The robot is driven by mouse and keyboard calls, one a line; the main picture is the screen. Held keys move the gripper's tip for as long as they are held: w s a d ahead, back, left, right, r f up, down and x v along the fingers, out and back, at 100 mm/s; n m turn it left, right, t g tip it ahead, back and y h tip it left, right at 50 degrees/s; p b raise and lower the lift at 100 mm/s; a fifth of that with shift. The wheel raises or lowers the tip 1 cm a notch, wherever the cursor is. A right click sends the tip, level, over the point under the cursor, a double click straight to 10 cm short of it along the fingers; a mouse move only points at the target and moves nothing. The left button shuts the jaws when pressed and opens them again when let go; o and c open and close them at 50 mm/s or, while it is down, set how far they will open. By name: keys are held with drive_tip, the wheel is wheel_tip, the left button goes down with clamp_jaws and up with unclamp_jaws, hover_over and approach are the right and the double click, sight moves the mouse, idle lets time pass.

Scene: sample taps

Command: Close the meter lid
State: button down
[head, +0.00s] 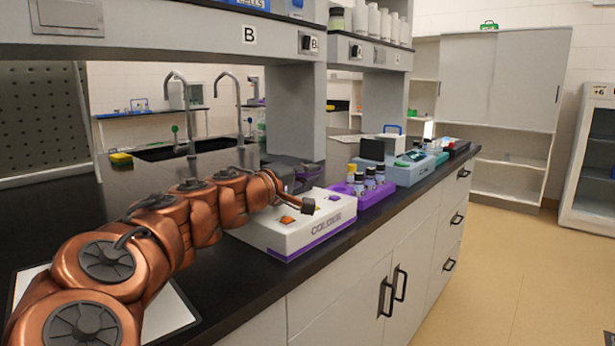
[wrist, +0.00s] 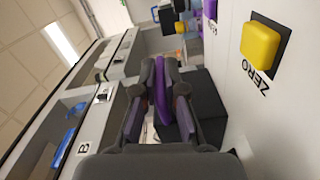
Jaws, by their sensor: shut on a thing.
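The meter (head: 290,240) is a white box with a purple band and the word COLOUR on its front, on the black bench. My gripper (head: 292,177) is over its back part, small and dark in the head view. In the wrist view my gripper (wrist: 162,97) is shut on a purple upright piece, seemingly the grip of the meter lid (wrist: 162,88). A black block (wrist: 205,105) sits on the white meter top beside the fingers. The yellow ZERO button (wrist: 262,42) is clear of them. The lid's angle is hard to tell.
A purple rack (head: 375,190) with several vials stands right of the meter. A grey-blue device (head: 410,170) with a dark screen is beyond it. A shelf post (head: 298,110) rises behind my gripper. The bench's front edge is close to the meter.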

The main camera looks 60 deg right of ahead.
drive_tip(key=shift+f, duration=0.1)
idle(0.3)
drive_tip(key=c, duration=1.2)
unclamp_jaws()
drive_tip(key=shift+c, duration=0.2)
drive_tip(key=shift+a, duration=0.1)
drive_tip(key=a, duration=0.3)
drive_tip(key=w+a, duration=0.1)
drive_tip(key=a, duration=0.2)
drive_tip(key=w+a, duration=0.1)
drive_tip(key=a, duration=0.3)
drive_tip(key=shift+w+a, duration=0.2)
drive_tip(key=shift+a, duration=0.7)
